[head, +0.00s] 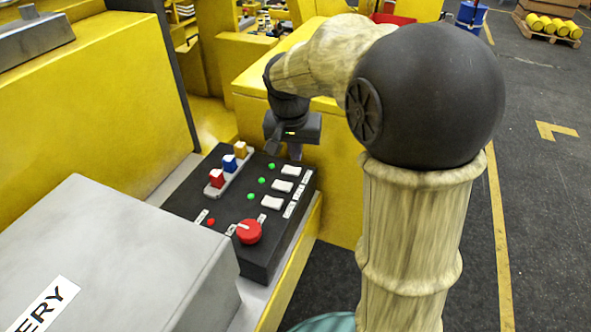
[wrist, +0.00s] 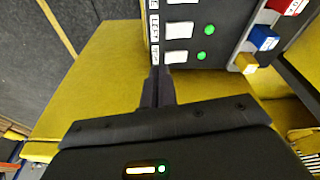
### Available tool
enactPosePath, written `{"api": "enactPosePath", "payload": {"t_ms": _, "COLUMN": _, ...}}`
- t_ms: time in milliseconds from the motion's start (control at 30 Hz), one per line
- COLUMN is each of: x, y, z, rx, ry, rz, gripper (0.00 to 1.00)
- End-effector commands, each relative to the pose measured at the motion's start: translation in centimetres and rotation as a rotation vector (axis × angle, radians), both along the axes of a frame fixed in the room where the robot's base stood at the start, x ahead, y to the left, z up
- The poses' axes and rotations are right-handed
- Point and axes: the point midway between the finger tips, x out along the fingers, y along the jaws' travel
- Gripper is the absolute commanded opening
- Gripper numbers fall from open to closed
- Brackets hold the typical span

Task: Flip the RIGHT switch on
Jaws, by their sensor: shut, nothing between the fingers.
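The dark control box (head: 195,205) carries three white rocker switches in a row, each with a label and a lit green lamp beside it. The farthest switch (head: 290,171) in the head view is the one nearest my gripper; it also shows in the wrist view (wrist: 177,58). Its label (wrist: 155,51) is too small to read surely; the middle switch's label (wrist: 154,27) looks like "LEFT". My gripper (head: 295,152) is shut and empty at the far end of the box. In the wrist view its fingertips (wrist: 158,72) are beside that switch's end; contact cannot be told. Rocker tilt is unclear.
The box also has a red knob (head: 249,232), a red lamp (head: 211,222) and red, blue (head: 229,163) and orange blocks on a strip. A grey box (head: 120,260) stands at the front left. Yellow bodywork (head: 338,185) rises behind the box. Open floor lies right.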

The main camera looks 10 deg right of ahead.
Motion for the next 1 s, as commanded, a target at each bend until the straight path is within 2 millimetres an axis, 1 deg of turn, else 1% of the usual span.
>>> {"api": "enactPosePath", "payload": {"t_ms": 33, "x": 1.4, "y": 0.3, "z": 0.4, "rx": -0.009, "ry": -0.011, "rz": -0.043, "gripper": 0.0}}
{"api": "enactPosePath", "payload": {"t_ms": 100, "x": 2.7, "y": 0.6, "z": 1.5, "rx": -0.021, "ry": -0.021, "rz": -0.11, "gripper": 0.0}}
{"api": "enactPosePath", "payload": {"t_ms": 200, "x": 3.9, "y": 0.8, "z": 2.9, "rx": -0.032, "ry": -0.034, "rz": -0.183, "gripper": 0.0}}
{"api": "enactPosePath", "payload": {"t_ms": 300, "x": 4.4, "y": 0.9, "z": 3.6, "rx": -0.038, "ry": -0.04, "rz": -0.223, "gripper": 0.0}}
{"api": "enactPosePath", "payload": {"t_ms": 433, "x": 4.4, "y": 0.8, "z": 3.9, "rx": -0.039, "ry": -0.042, "rz": -0.236, "gripper": 0.0}}
{"api": "enactPosePath", "payload": {"t_ms": 667, "x": 4.4, "y": 0.7, "z": 3.8, "rx": -0.039, "ry": -0.041, "rz": -0.236, "gripper": 0.0}}
{"api": "enactPosePath", "payload": {"t_ms": 767, "x": 4.5, "y": 0.6, "z": 3.4, "rx": -0.04, "ry": -0.04, "rz": -0.236, "gripper": 0.0}}
{"api": "enactPosePath", "payload": {"t_ms": 867, "x": 4.7, "y": 0.4, "z": 2.5, "rx": -0.04, "ry": -0.038, "rz": -0.235, "gripper": 0.0}}
{"api": "enactPosePath", "payload": {"t_ms": 1000, "x": 5.1, "y": 0.0, "z": 0.5, "rx": -0.041, "ry": -0.036, "rz": -0.233, "gripper": 0.0}}
